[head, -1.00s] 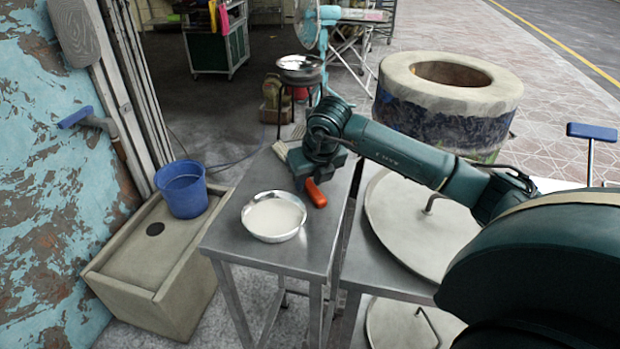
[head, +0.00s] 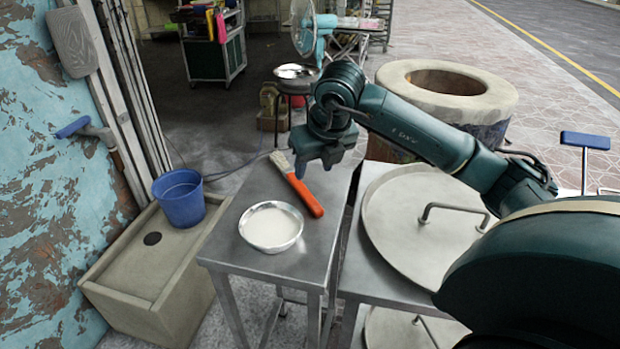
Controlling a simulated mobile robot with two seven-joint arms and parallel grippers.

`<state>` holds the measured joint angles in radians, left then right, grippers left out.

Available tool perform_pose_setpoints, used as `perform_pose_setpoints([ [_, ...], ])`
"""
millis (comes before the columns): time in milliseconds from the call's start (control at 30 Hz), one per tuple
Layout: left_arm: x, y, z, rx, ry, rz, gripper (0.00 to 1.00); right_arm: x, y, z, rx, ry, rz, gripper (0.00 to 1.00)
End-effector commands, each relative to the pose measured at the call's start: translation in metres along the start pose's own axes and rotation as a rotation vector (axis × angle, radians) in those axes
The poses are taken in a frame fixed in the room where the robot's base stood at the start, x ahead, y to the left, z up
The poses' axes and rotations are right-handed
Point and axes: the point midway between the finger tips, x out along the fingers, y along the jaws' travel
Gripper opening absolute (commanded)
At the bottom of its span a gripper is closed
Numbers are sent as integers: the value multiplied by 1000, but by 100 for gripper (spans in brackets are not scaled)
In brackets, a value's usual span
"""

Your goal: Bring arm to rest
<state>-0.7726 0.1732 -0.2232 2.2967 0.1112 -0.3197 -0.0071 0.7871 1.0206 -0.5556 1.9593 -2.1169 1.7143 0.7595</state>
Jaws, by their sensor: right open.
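My right arm reaches in from the right of the head view. Its gripper (head: 314,170) is open and empty, raised above the metal table (head: 245,200). A brush with an orange handle (head: 305,195) and pale bristles lies on the table just below and beside the gripper, apart from it as far as I can tell. A metal bowl (head: 270,227) of whitish liquid stands on the table nearer to me. My left gripper is not in view.
A second metal table with a large round lid (head: 415,220) stands to the right, under my arm. The round barrel oven (head: 450,90) is behind it. A blue bucket (head: 180,197) sits on a stone basin (head: 125,255) at left. A stool (head: 295,85) stands behind.

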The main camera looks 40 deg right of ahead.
Motion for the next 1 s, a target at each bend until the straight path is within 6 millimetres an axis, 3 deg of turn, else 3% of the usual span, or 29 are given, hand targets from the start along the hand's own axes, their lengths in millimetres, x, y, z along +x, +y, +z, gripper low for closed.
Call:
perform_pose_setpoints([
  [200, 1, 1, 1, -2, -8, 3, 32, -32, 0, 0, -1, -3, 0, 46],
  [567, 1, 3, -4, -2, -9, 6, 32, -44, 0, 2, 0, -1, -1, 46],
  [667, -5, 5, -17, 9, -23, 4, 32, -62, 0, 10, 0, -1, 0, 46],
  [967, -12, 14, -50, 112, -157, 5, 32, -149, 0, 45, 0, -1, 0, 46],
  [1000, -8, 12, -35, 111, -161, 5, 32, -135, 0, 39, -2, 3, -1, 46],
])
